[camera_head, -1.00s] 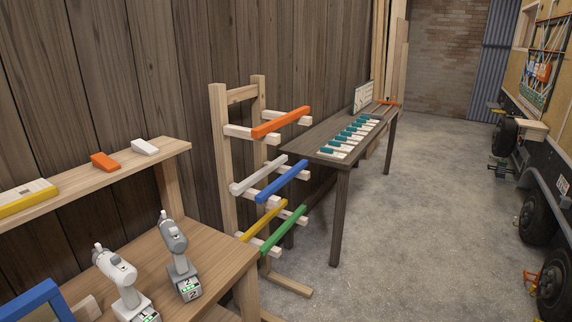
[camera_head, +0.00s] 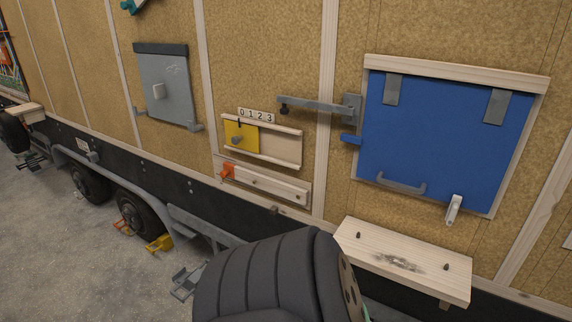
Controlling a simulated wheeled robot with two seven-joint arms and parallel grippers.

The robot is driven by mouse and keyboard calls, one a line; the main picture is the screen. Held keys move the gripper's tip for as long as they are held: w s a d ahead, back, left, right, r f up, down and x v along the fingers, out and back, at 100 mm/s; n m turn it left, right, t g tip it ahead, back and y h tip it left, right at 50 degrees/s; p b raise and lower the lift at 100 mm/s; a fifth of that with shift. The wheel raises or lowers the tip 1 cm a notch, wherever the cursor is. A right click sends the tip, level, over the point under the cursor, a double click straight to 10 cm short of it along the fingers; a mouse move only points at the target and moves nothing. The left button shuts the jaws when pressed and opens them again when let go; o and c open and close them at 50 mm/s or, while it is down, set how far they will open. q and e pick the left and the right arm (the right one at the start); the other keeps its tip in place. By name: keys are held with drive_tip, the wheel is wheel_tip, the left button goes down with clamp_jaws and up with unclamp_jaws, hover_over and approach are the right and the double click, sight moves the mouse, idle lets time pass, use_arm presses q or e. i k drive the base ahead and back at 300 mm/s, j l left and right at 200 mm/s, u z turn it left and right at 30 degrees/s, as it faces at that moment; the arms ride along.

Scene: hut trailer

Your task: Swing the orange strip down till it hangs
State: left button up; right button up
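No long orange strip stands out in this view. A small orange piece (camera_head: 227,170) sits at the left end of a pale wooden rail (camera_head: 275,189), low on the trailer wall. I cannot tell whether it is the task's strip or how it is fixed. Neither of my grippers is in view. A dark ribbed part at the bottom middle hides some of the wall's lower edge.
A yellow sliding panel (camera_head: 241,135) sits under a 0-1-2-3 number plate (camera_head: 256,115). A grey metal arm (camera_head: 318,106) sticks out beside a blue hatch (camera_head: 434,140). A wooden shelf (camera_head: 402,260) juts out below. Open floor (camera_head: 70,250) lies at left.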

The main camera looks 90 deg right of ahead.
sight(299, 195)
drive_tip(key=z, duration=2.6)
